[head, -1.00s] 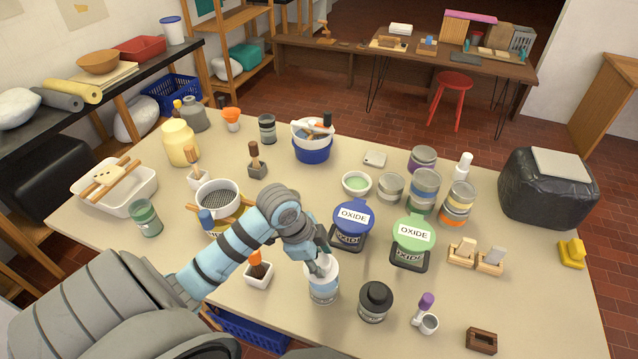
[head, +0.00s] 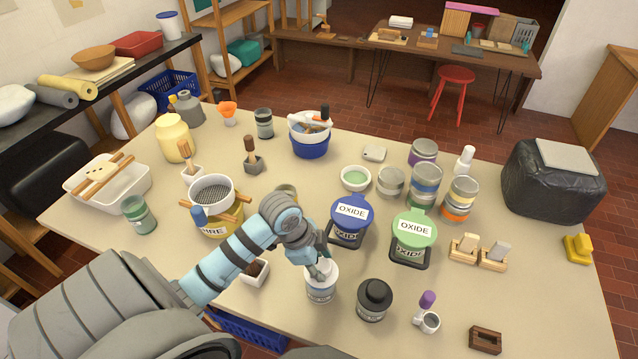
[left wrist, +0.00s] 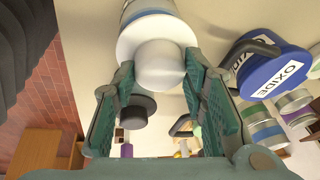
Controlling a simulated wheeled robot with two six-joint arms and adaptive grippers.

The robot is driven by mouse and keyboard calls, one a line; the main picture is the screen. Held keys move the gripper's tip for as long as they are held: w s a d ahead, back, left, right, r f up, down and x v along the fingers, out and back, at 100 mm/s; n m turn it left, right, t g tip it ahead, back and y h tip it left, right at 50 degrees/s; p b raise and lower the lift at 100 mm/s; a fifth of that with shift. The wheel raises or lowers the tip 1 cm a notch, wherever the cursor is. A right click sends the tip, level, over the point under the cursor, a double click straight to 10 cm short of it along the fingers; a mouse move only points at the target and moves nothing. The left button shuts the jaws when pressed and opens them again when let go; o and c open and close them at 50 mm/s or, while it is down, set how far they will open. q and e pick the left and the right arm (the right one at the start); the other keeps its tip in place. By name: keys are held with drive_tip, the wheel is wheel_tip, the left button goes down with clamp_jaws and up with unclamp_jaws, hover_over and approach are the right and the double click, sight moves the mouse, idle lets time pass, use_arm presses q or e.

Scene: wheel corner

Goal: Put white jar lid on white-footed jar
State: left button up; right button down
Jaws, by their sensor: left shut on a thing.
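The white jar lid (left wrist: 126,46) is a white disc with a rounded knob (left wrist: 160,66). My left gripper (head: 321,268) is shut on the knob, with a green finger on each side in the left wrist view (left wrist: 160,72). The white-footed jar (head: 320,291) stands upright near the table's front edge, directly below the gripper. In the left wrist view its blue-banded body (left wrist: 143,14) shows behind the lid. The lid appears to be at the jar's mouth; I cannot tell whether it is fully seated. My right gripper is not in view.
A black-lidded jar (head: 374,300) stands close to the right. Blue-lidded (head: 351,217) and green-lidded (head: 413,236) oxide tubs are behind. A white pot (head: 255,272) is at left, partly behind my arm.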

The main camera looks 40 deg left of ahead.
use_arm(q)
drive_tip(key=shift+s+f, duration=0.1)
drive_tip(key=shift+f, duration=0.15)
drive_tip(key=shift+f+b, duration=0.5)
drive_tip(key=shift+f, duration=0.25)
drive_tip(key=o, duration=1.4)
drive_tip(key=shift+r, duration=0.2)
drive_tip(key=v, duration=1.1)
drive_tip(key=shift+s+a+r, duration=0.1)
drive_tip(key=shift+s+r, duration=0.05)
drive_tip(key=shift+r, duration=0.2)
drive_tip(key=shift+f, duration=0.1)
